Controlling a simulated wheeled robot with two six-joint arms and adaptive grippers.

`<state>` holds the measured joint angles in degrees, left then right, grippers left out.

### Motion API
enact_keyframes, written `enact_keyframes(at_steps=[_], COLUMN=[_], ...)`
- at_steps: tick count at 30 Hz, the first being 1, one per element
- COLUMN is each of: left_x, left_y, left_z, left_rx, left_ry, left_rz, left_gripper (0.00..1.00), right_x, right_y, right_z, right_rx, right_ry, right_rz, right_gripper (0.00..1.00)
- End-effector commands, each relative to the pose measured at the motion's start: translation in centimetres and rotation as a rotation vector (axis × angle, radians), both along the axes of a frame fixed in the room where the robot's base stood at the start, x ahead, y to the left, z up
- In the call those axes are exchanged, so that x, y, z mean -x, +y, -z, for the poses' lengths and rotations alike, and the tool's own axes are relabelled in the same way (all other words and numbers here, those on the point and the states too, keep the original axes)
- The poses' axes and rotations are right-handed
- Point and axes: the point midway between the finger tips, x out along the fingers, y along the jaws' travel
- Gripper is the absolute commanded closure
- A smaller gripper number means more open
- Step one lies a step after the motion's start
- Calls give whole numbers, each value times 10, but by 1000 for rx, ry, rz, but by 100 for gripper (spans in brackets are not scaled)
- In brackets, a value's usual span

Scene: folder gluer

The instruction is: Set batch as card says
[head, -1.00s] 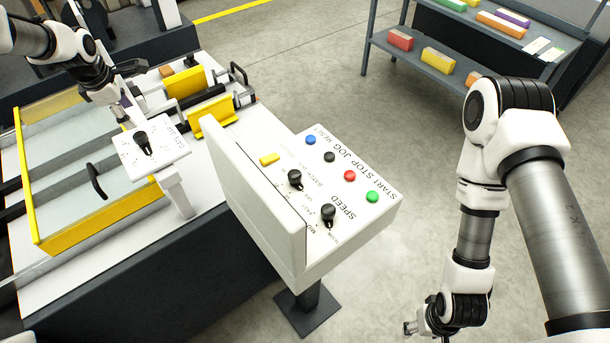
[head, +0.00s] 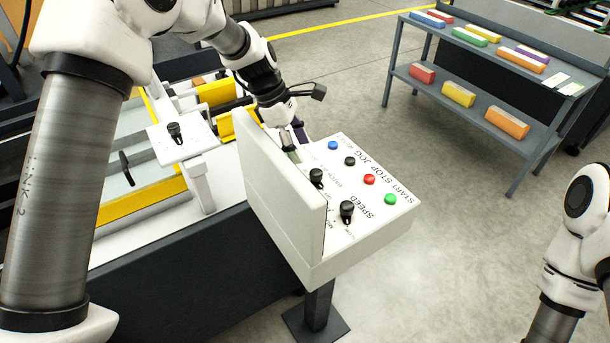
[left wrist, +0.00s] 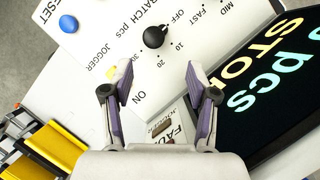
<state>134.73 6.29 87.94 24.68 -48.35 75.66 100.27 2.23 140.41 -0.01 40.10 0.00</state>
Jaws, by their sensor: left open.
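The control panel (head: 375,225) has a black batch knob (head: 317,177), which the left wrist view shows as "BATCH pcs" (left wrist: 155,37) with OFF, 10 and 20 around it. Its pointer seems to lean toward OFF, but I cannot be sure. A lit screen (left wrist: 270,85) reads "pcs" and "STOP", partly cut off. No card is readable. My right gripper is out of view.
The speed knob (head: 346,210) and the blue (head: 333,145), red (head: 369,179) and green (head: 390,199) buttons are close by. The panel's upright plate (head: 285,195) stands on its left. Another knob (head: 174,131) sits on the machine. Shelves (head: 480,85) with coloured blocks stand behind.

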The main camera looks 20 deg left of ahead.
Motion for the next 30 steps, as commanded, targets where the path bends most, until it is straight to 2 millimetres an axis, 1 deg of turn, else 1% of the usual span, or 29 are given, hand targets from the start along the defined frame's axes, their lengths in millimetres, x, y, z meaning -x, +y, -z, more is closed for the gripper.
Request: enact_keyframes(at_steps=[4, 9, 12, 15, 21, 22, 23, 24, 27, 30], left_x=[0, -2, -3, -4, -4, -4, -4, -4, -4, -5], left_y=[-8, -20, -26, -28, -29, -29, -29, -29, -28, -28], left_z=[18, 48, 62, 69, 71, 71, 71, 71, 71, 70], left_rx=[-1, -2, -3, -3, -3, -3, -3, -3, -3, -3], left_ry=[5, 5, 3, 1, 0, 0, 0, 0, 0, -1], left_rz=[-2, 0, 0, -2, -1, -1, -1, -1, -1, -2], left_gripper=[41, 41, 41, 41, 41, 45, 55, 70, 100, 100], right_x=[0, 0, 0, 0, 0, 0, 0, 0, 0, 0], right_y=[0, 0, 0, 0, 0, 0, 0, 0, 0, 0], right_z=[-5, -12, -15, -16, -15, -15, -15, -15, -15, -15], right_rx=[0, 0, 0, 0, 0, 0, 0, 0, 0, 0], right_ry=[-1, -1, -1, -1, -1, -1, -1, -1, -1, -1], right_rz=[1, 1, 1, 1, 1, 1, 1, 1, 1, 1], right_gripper=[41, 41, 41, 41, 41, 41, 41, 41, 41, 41])
